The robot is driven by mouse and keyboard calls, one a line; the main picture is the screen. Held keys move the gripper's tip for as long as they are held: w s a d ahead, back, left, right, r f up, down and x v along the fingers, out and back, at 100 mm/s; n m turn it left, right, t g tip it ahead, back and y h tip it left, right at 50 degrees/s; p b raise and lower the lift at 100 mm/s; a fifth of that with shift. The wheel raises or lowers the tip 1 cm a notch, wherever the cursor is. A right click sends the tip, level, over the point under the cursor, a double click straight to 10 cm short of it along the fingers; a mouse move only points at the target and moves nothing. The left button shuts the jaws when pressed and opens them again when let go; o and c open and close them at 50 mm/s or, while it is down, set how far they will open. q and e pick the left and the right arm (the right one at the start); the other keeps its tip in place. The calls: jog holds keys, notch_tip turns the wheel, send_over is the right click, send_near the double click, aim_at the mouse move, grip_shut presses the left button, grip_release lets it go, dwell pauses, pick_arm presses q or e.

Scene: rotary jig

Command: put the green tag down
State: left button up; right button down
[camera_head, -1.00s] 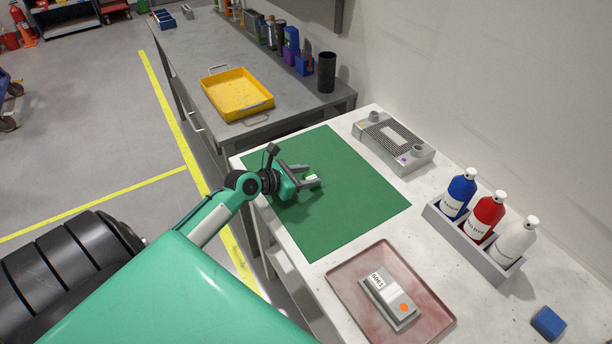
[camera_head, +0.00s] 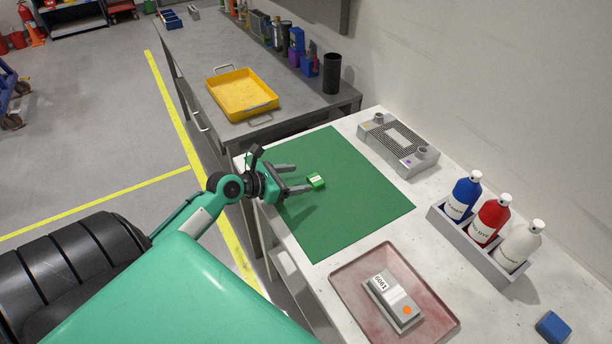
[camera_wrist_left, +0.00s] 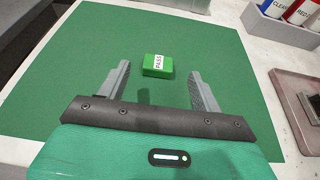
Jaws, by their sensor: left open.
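The green tag (camera_head: 316,180) is a small green block with a white label. It lies on the green mat (camera_head: 350,205) in the head view. In the left wrist view the tag (camera_wrist_left: 158,65) shows a label reading PASS and sits ahead of the fingertips, centred between them. My left gripper (camera_head: 300,178) is open and empty, low over the mat's left part, with its fingers pointing at the tag but apart from it. The gripper's two fingers (camera_wrist_left: 158,78) stand wide in the wrist view. My right gripper is not in view.
A pink tray (camera_head: 345,290) with a grey device (camera_head: 393,300) is at the front. A rack (camera_head: 470,240) of blue, red and white bottles stands right. A grey fixture (camera_head: 398,143) is behind the mat. A blue block (camera_head: 552,326) lies front right. Much of the mat is bare.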

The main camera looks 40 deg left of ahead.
pick_arm(q)
jog(key=v, duration=0.5)
jog(key=shift+s, duration=0.15)
jog(key=shift+s+a+r, duration=0.2)
jog(key=shift+s+r, duration=0.1)
jog(key=shift+s, duration=0.25)
